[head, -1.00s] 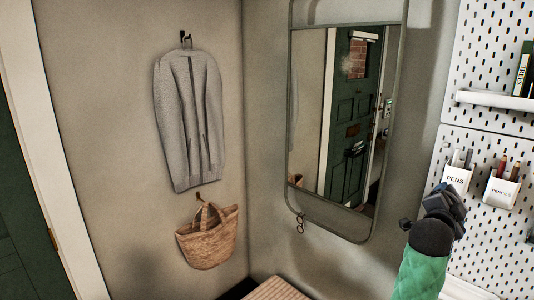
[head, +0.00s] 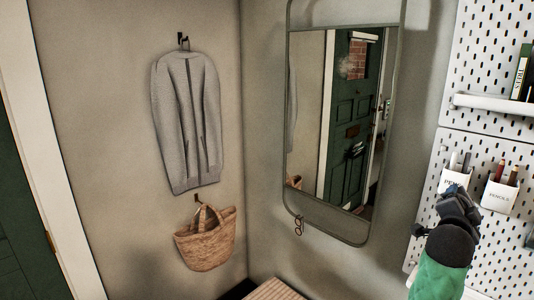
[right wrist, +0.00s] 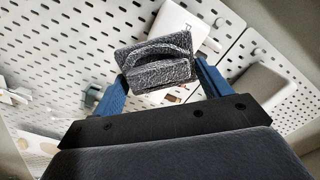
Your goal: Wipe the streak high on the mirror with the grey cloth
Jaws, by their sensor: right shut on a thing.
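The mirror (head: 334,200), in a rounded grey-green frame, hangs on the wall right of the corner. A pale smudge (head: 346,68) shows high on its glass, beside the reflected bricks. My right gripper (head: 458,198) is right of and below the mirror, apart from it, in front of the pegboard. In the right wrist view its blue fingers (right wrist: 158,82) are shut on a folded, dark grey speckled cloth (right wrist: 155,57). The cloth is hard to make out in the head view. My left gripper is out of view.
The pegboard (head: 485,245) carries a pens cup (head: 455,180), a pencils cup (head: 499,196) and a shelf (head: 492,105) with books. A grey cardigan (head: 187,125) and a basket (head: 207,243) hang left. A striped seat (head: 278,289) is below the mirror. The space before the mirror is clear.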

